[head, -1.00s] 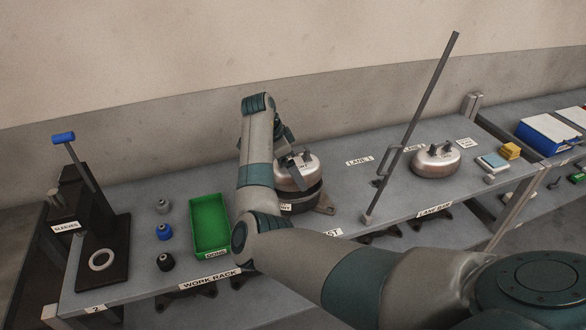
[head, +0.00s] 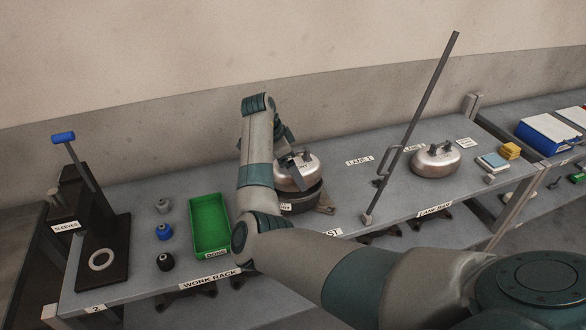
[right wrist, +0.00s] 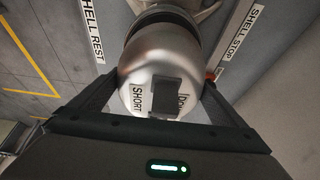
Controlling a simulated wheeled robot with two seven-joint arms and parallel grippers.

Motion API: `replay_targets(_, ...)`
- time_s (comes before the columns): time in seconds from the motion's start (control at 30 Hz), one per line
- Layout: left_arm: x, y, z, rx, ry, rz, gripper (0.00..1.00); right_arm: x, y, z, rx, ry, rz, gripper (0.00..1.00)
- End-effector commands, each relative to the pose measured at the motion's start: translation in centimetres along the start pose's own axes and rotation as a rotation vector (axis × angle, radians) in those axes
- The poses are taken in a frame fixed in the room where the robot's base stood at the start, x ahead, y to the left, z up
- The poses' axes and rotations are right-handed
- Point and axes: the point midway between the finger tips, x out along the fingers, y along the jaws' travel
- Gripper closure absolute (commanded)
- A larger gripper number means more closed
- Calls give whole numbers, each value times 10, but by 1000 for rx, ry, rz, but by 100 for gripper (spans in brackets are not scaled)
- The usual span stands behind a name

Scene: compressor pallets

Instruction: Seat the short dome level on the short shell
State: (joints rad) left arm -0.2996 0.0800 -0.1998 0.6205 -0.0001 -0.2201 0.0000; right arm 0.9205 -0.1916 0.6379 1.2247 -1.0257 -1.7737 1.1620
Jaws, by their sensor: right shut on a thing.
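The short dome (head: 296,174) is a shiny silver cap with a dark grip on top; in the right wrist view (right wrist: 150,58) it bears the labels SHORT and DOME. My right gripper (right wrist: 160,92) is shut on it, one finger at each side. In the head view my arm hides most of this gripper. The dark short shell (head: 303,199) stands directly below the dome on the rack, partly hidden by my arm. The dome's lower edge meets or nearly meets the shell's rim; I cannot tell whether it is level or touching all round. My left gripper is out of view.
A second silver dome-topped unit (head: 436,160) stands right, beyond a slanted dark bar (head: 415,120). A green DONE tray (head: 209,222), several small knobs (head: 165,232) and a black lever press (head: 90,215) stand left.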

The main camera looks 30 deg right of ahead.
Motion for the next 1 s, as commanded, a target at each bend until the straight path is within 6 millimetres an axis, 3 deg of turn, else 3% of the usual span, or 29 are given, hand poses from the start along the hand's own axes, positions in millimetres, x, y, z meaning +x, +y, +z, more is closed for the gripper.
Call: replay_targets(1.0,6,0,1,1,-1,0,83,14,-1,5,1,2,-2,55)
